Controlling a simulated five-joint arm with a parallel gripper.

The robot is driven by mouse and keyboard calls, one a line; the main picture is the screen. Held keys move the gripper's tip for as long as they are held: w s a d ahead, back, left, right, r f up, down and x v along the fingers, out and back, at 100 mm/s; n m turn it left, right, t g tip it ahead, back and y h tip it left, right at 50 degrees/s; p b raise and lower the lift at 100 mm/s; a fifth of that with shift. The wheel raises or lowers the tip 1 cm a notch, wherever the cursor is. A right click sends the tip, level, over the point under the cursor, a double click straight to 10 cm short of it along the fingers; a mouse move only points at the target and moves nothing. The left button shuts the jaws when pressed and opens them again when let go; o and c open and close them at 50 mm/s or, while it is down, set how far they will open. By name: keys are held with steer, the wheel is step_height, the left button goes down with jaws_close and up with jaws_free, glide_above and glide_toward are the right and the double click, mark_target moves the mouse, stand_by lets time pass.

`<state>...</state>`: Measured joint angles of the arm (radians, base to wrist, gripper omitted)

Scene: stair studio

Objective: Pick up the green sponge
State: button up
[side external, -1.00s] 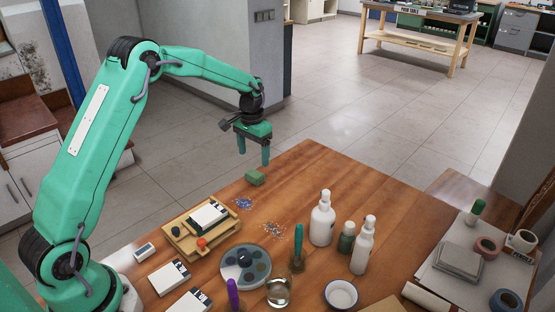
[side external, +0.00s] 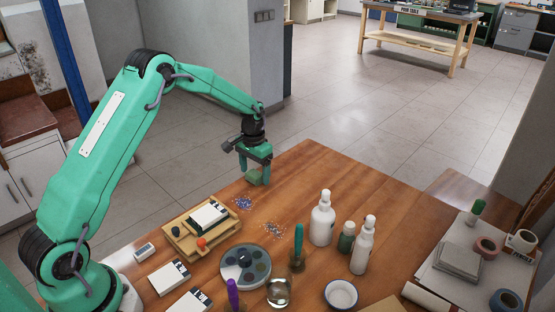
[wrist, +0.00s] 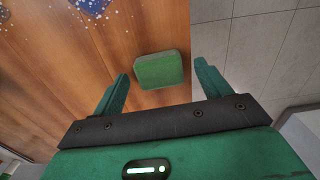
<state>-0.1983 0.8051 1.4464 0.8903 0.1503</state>
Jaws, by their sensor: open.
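The green sponge (wrist: 160,70) is a small block on the wooden table (wrist: 140,25), near the table's edge. In the wrist view it lies between and a little beyond my two fingers. My gripper (wrist: 166,82) is open and empty, with a finger on each side of the sponge and a gap visible on both sides. In the side view my gripper (side external: 256,172) is low over the far left edge of the table, and its fingers partly hide the sponge (side external: 254,178). Whether the fingertips reach down beside the sponge is hard to tell.
Blue specks (side external: 243,203) and pale specks (side external: 273,230) lie on the table near the sponge. A wooden tray (side external: 178,241) with a white-and-black item stands nearer my base. White bottles (side external: 321,222) and a round palette (side external: 246,267) stand further right. Beyond the table edge is open tiled floor.

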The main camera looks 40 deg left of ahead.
steer(key=shift+f, duration=0.4)
steer(key=c, duration=1)
